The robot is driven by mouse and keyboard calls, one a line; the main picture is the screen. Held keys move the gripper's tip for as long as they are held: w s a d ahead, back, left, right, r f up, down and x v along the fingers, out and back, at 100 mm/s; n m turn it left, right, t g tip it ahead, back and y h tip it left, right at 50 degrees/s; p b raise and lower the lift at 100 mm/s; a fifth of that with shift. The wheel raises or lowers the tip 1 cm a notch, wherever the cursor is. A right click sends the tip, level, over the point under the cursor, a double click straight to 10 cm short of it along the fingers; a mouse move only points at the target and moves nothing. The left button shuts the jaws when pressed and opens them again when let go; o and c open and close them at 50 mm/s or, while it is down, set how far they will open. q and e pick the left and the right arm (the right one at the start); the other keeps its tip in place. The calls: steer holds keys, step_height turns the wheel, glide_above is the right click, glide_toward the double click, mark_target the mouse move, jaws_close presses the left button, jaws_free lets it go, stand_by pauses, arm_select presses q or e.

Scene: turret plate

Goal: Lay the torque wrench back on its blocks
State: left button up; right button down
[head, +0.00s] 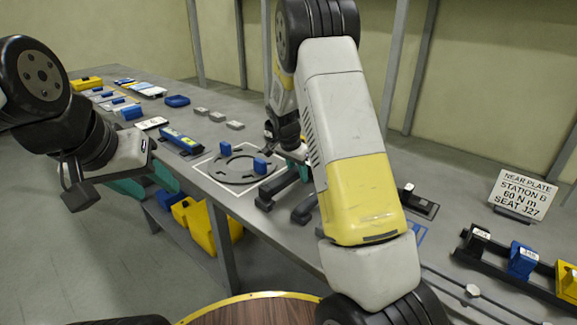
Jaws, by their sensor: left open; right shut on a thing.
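Two dark low blocks (275,190) stand on the bench just beside the ring plate, partly behind the arm. I cannot tell whether the wrench touches them. My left gripper (80,190) is open and empty at the left, in front of the bench's near edge.
A dark ring plate (236,168) with blue pieces lies on a white-edged square. A blue device (180,141) and small grey blocks (217,116) lie left of it. A sign (522,194) and a black rack (491,257) with blue and yellow pieces stand right. Yellow bins (200,225) sit below.

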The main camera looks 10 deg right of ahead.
stand_by(0.8)
steer(key=c, duration=1)
jaws_free()
steer(key=shift+o, duration=0.2)
steer(key=shift+f, duration=0.15)
steer(key=shift+r, duration=3.55)
steer(key=s+a+r+n+t+y, duration=0.2)
steer(key=s+r+n+y, duration=0.25)
steer(key=s+r, duration=1.1)
steer(key=s+a+n+t, duration=0.2)
steer(key=s+n, duration=0.4)
steer(key=s, duration=1)
steer(key=shift+s+a+r, duration=0.2)
steer(key=shift+s+r, duration=0.15)
